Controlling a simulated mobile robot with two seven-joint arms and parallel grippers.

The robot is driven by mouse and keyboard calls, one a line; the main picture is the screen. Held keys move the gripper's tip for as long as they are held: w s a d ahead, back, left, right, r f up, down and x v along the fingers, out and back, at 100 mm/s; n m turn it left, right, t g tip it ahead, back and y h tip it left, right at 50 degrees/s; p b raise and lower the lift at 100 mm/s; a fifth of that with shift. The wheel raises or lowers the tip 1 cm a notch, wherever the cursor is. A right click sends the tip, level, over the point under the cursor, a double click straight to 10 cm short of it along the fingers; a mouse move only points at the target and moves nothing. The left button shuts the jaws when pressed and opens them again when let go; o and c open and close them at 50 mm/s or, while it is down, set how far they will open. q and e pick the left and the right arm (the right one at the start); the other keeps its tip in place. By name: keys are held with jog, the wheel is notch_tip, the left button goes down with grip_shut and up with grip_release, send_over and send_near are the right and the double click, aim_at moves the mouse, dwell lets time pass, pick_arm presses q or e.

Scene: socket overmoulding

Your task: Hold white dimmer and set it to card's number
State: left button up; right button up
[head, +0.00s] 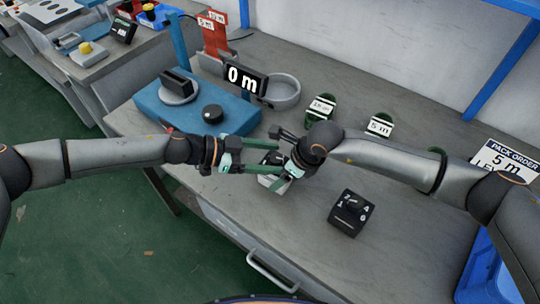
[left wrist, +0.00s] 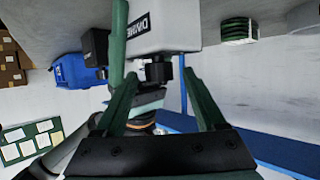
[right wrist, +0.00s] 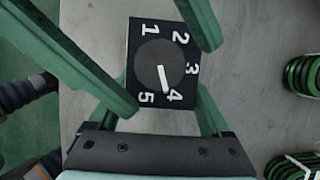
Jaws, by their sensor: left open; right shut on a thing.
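The white dimmer (head: 270,182) is held in my right gripper (head: 279,172), above the table; the arm partly hides it. The knob's white pointer (right wrist: 162,78) is at about 4. My left gripper (head: 266,158) is open, its green fingers on either side of the knob; contact cannot be told.
A black numbered dial box (head: 350,212) stands on the table at front right. A blue machine (head: 225,120) with a "0 m" display (head: 244,78) stands at back left.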

pick_arm(q)
jog(key=shift+c, duration=0.2)
grip_shut()
dwell(0.6)
jog(key=shift+w+d+m+g+y, duration=0.1)
jog(key=shift+w+m+g+y, duration=0.1)
jog(key=shift+m+g, duration=1.05)
jog(key=shift+w+a+m+g+y, duration=0.1)
jog(key=shift+w+m+g+y, duration=0.1)
jog(key=shift+m+g, duration=1.05)
jog(key=shift+w+d+m+g+y, duration=0.1)
jog(key=shift+w+m+g, duration=0.1)
jog(key=shift+m+g, duration=1)
pick_arm(e)
jog(key=shift+a, duration=0.1)
pick_arm(q)
jog(key=shift+g, duration=0.7)
pick_arm(e)
jog(key=shift+s, duration=0.1)
pick_arm(q)
jog(key=shift+o, duration=0.2)
grip_release()
jog(key=shift+s, duration=0.1)
jog(key=shift+r, duration=0.1)
